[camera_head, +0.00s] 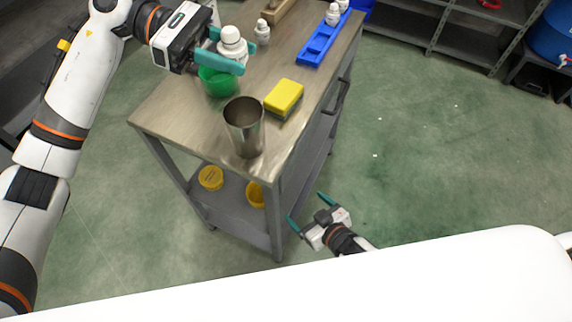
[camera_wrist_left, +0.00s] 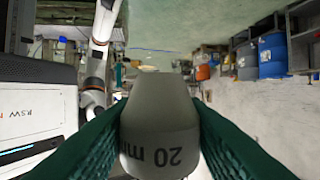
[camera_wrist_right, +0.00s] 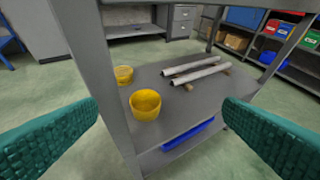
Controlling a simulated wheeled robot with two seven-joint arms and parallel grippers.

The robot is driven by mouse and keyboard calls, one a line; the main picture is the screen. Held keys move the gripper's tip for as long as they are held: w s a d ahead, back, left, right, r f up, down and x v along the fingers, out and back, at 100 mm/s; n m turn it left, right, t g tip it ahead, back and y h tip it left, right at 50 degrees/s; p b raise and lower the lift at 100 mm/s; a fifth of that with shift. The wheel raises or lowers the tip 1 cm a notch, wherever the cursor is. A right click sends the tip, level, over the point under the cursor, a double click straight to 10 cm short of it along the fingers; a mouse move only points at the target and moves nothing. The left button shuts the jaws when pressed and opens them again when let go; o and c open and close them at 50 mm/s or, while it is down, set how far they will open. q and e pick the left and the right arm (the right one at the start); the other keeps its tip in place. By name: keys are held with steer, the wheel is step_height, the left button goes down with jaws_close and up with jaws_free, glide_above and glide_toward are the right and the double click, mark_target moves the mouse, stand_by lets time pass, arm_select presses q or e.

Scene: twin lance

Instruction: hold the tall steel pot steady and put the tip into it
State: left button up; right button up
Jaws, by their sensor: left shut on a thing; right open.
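The tall steel pot (camera_head: 243,140) stands upright near the table's front corner, open at the top, with nothing touching it.
A yellow sponge (camera_head: 284,94) lies right of the pot. Yellow containers (camera_wrist_right: 145,105) and grey rods (camera_wrist_right: 195,73) lie on the lower shelf. The table edge is close to the pot.

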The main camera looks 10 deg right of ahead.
steer(key=a+r+t+y, duration=0.2)
steer(key=a+r+y, duration=0.15)
steer(key=r, duration=1.05)
steer(key=n+t+y, duration=0.1)
steer(key=t, duration=0.1)
glide_toward(237, 123)
steer(key=x, duration=0.6)
steer(key=shift+w+a, duration=0.15)
steer(key=shift+w, duration=0.2)
steer(key=c, duration=1.1)
